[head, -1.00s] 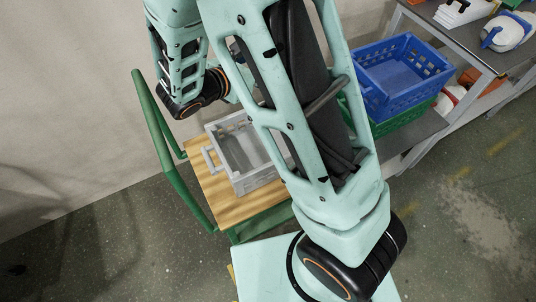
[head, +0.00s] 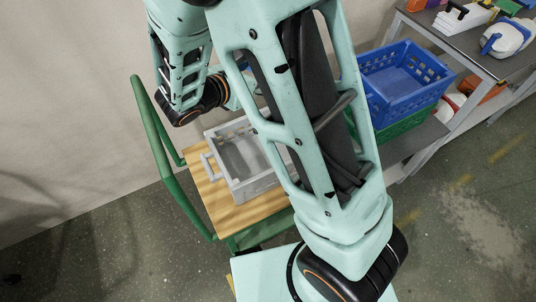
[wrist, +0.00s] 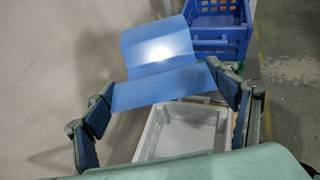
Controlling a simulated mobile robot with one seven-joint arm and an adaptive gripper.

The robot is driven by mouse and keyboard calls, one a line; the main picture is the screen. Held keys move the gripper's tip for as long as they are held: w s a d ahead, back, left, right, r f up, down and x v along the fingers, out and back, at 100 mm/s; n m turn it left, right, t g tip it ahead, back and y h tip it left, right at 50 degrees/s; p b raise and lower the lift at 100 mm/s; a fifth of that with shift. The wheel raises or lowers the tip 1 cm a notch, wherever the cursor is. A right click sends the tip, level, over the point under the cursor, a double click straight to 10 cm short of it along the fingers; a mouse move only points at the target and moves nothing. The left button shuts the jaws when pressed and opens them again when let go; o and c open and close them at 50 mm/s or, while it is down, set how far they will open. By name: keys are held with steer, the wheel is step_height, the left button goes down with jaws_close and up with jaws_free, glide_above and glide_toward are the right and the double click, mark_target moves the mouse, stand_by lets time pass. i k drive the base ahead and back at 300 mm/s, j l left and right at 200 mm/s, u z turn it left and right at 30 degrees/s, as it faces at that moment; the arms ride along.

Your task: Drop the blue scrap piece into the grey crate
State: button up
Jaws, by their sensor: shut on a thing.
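The blue scrap piece (wrist: 160,55) is a bent, shiny blue sheet in the wrist view. My gripper (wrist: 160,87) is shut on it, one finger at each side of its near part. The grey crate (wrist: 224,133) shows beyond and below the piece, partly covered by it and by my gripper. In the head view the grey crate (head: 262,184) stands on a wooden cart top, its right side hidden behind my arm. The piece and my gripper's fingers are not clearly visible in the head view.
The cart has a wooden top (head: 228,216) and a green handle rail (head: 160,150) on its left. A blue crate (head: 385,98) sits on a green one (head: 398,134) at the right. A grey shelf (head: 455,48) with several items stands at the upper right.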

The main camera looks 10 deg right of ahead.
mark_target(260, 156)
steer(key=k, duration=1.15)
steer(key=k+u, duration=0.1)
steer(key=u, duration=1.9)
steer(key=l, duration=0.3)
steer(key=k+l+u, duration=0.15)
steer(key=l, duration=0.15)
steer(key=k+l, duration=0.1)
steer(key=l, duration=0.8)
steer(key=k+l, duration=0.15)
steer(key=l, duration=0.3)
steer(key=k+l, duration=0.1)
steer(key=l, duration=0.35)
